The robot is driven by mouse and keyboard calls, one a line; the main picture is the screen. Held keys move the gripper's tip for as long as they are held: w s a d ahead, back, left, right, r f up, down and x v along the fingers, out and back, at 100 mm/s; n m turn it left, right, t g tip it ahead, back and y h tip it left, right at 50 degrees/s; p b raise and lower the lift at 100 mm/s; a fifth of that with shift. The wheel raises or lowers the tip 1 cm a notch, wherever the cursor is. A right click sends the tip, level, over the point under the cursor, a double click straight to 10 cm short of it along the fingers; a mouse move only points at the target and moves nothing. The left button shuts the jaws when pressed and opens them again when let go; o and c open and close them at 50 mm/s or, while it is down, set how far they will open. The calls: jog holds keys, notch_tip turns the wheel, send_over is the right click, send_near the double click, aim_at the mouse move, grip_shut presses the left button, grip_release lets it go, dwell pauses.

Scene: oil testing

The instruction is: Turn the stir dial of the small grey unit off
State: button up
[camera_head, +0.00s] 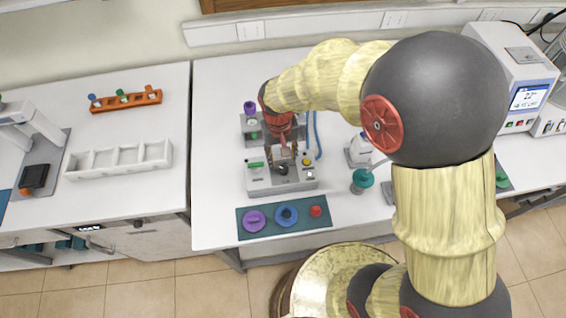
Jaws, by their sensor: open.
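The small grey unit (254,185) stands on the white table, in the middle of the view. Its front panel shows a green display or switch (257,166) at left, a dark dial (283,170) in the middle and a yellow knob (306,162) at right. My gripper (283,158) points down over the unit, its fingers apart near the dark dial. I cannot tell whether the fingers touch the dial. The gripper and wrist hide part of the unit's top and back. The dial's setting is too small to read.
A teal mat (272,232) with purple, blue and red round pieces lies in front of the unit. A teal-capped bottle (362,181) and a white bottle (359,148) stand to its right. A white rack (118,160) and an orange rack (126,101) are on the left table.

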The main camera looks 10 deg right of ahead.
aim_at(282, 169)
jog(key=shift+a+r, duration=0.1)
jog(key=shift+r, duration=2.65)
jog(key=s+d+r+t+b, duration=0.2)
jog(key=s+d+r+b, duration=0.2)
jog(key=s+d+b, duration=0.2)
jog(key=s+d+r+m+t+b, duration=0.1)
jog(key=s+d+r+t+b, duration=0.2)
jog(key=s+d+b, duration=0.3)
jog(key=s+d+r, duration=0.1)
jog(key=s+d, duration=0.1)
jog(key=s, duration=0.1)
jog(key=shift+s+d+m+t+y, duration=0.2)
jog(key=shift+s+m+t+y, duration=0.1)
jog(key=shift+c, duration=1.2)
